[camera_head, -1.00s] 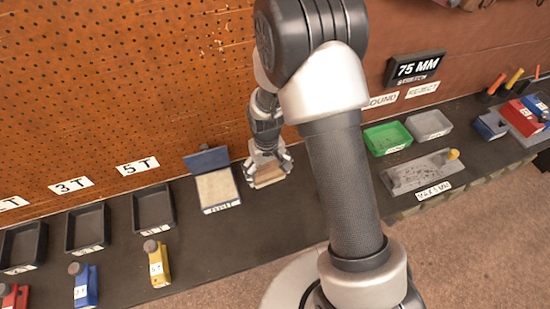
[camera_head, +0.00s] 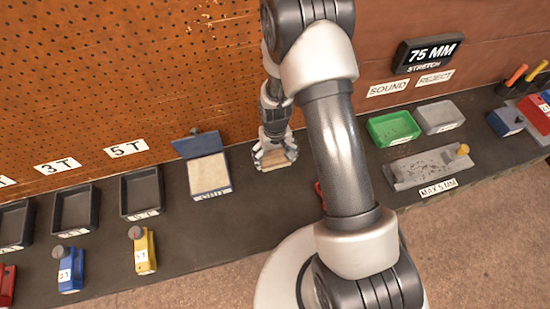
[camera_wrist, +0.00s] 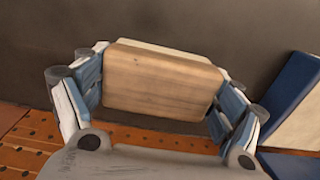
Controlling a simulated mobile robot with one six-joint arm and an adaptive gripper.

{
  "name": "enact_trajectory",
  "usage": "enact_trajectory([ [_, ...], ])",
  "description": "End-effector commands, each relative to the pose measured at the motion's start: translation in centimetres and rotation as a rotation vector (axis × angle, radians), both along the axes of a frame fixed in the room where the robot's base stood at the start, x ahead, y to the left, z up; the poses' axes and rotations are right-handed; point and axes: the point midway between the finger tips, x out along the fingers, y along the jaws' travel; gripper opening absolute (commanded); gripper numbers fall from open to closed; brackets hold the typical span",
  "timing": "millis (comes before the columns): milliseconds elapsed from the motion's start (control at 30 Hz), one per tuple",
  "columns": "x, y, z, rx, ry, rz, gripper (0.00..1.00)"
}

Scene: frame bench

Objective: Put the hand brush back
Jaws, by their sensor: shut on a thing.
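The hand brush (camera_wrist: 162,82) shows in the wrist view as a pale wooden block between the two fingers of my gripper (camera_wrist: 160,95). A lighter strip shows along its far edge. In the head view my gripper (camera_head: 275,158) points down at the bench, right of the open blue box. The brush (camera_head: 273,160) shows there as a small tan patch between the fingers. The fingers are shut on the brush. I cannot tell whether its underside touches the bench.
The open blue box (camera_head: 231,188) with a pale pad stands left of my gripper. Black trays (camera_head: 159,208) and coloured blocks lie farther left. A green tray (camera_head: 415,141), a grey tray (camera_head: 460,115) and a grey plate (camera_head: 402,186) lie right. The pegboard (camera_head: 110,60) rises behind.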

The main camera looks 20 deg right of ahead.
Motion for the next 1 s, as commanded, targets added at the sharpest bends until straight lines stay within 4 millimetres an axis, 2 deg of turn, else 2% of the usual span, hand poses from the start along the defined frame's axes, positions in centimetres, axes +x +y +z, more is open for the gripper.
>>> enact_trajectory([
  [33, 0.03, 0.0, -0.61, 0.0, -0.001, 0.0, 0.6],
  [400, 0.06, 0.01, -0.97, 0.0, -0.002, 0.0, 0.6],
  [433, 0.04, 0.01, -0.93, 0.0, -0.001, 0.0, 0.87],
  [500, 0.04, 0.01, -0.86, 0.0, -0.001, 0.0, 0.92],
  [633, 0.04, 0.0, -0.84, 0.0, -0.001, 0.0, 1.0],
  [1000, 0.03, 0.01, -0.76, 0.0, -0.001, 0.0, 1.0],
])
